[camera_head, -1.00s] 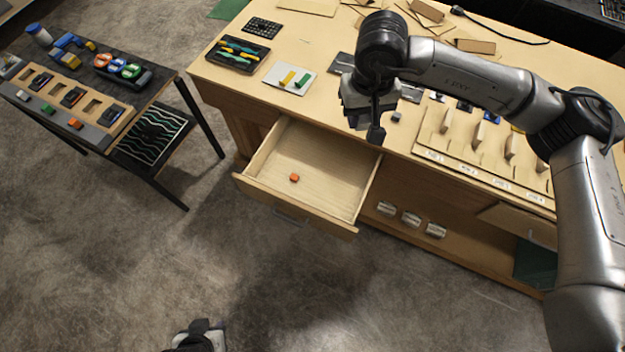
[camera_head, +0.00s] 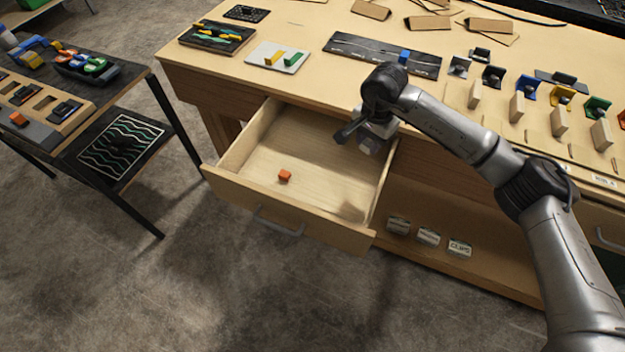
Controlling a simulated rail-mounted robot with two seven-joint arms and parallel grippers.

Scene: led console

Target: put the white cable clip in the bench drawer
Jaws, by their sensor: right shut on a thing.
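The bench drawer (camera_head: 240,189) is pulled open, with a grey handle on its front. An orange clip (camera_head: 285,176) lies on its floor, left of the middle. My right gripper (camera_head: 362,146) is above the right rear part of the drawer, beside the bench front. It is shut on a small pale thing, which I take as the white cable clip. The wrist and fingers hide most of it, so its shape is unclear. A dark shadow lies on the drawer's right side. My left gripper is not in view.
The bench top (camera_head: 310,35) carries a dark mat (camera_head: 383,55), a white tray (camera_head: 277,57) and a row of coloured clips on the right. Labelled boxes (camera_head: 428,236) stand on the shelf right of the drawer. A side table (camera_head: 115,88) stands at the left.

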